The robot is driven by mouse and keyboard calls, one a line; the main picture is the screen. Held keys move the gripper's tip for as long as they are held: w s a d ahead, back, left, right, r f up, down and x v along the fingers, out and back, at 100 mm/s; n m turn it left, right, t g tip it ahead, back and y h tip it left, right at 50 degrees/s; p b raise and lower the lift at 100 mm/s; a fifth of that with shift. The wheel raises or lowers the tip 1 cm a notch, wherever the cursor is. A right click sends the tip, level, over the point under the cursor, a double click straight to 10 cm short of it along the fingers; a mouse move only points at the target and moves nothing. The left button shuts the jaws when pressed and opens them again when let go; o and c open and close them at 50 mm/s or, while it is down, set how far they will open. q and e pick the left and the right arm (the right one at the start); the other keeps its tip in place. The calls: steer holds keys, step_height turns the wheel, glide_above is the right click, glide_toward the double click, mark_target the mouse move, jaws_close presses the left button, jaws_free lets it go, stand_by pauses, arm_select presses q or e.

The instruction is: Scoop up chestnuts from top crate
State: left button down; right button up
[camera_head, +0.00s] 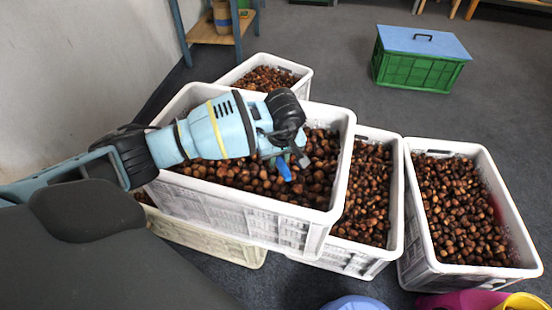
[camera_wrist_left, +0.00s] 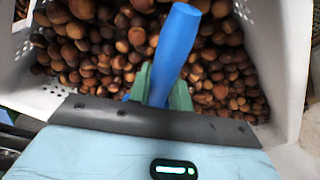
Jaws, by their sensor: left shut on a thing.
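The top crate (camera_head: 262,215) is white and full of brown chestnuts (camera_head: 308,180). It sits above the neighbouring crates in the middle of the head view. My left gripper (camera_head: 280,160) is over this crate, pointing down at the chestnuts. It is shut on a blue scoop (camera_head: 285,170), of which only a small part shows in the head view. In the left wrist view the scoop's blue handle (camera_wrist_left: 174,45) stands between the green fingers of my left gripper (camera_wrist_left: 160,86), over the chestnuts (camera_wrist_left: 100,45). The scoop's bowl is hidden. My right gripper is not in view.
White crates of chestnuts stand behind (camera_head: 306,83), at right (camera_head: 398,220) and far right (camera_head: 490,160). A green crate with a blue lid (camera_head: 420,45) is at the back. Blue (camera_head: 355,303), magenta (camera_head: 460,300) and yellow (camera_head: 522,302) containers show at the bottom edge. A wall is at left.

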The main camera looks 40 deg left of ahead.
arm_select(q)
steer(key=shift+s+d+r+p, duration=0.1)
steer(key=shift+d+r+p, duration=0.05)
steer(key=shift+r+p, duration=0.65)
steer(key=shift+s+d+r+p, duration=0.15)
steer(key=shift+r+p, duration=0.35)
steer(key=shift+r, duration=0.55)
steer(key=shift+r+y, duration=0.15)
steer(key=shift+y, duration=0.15)
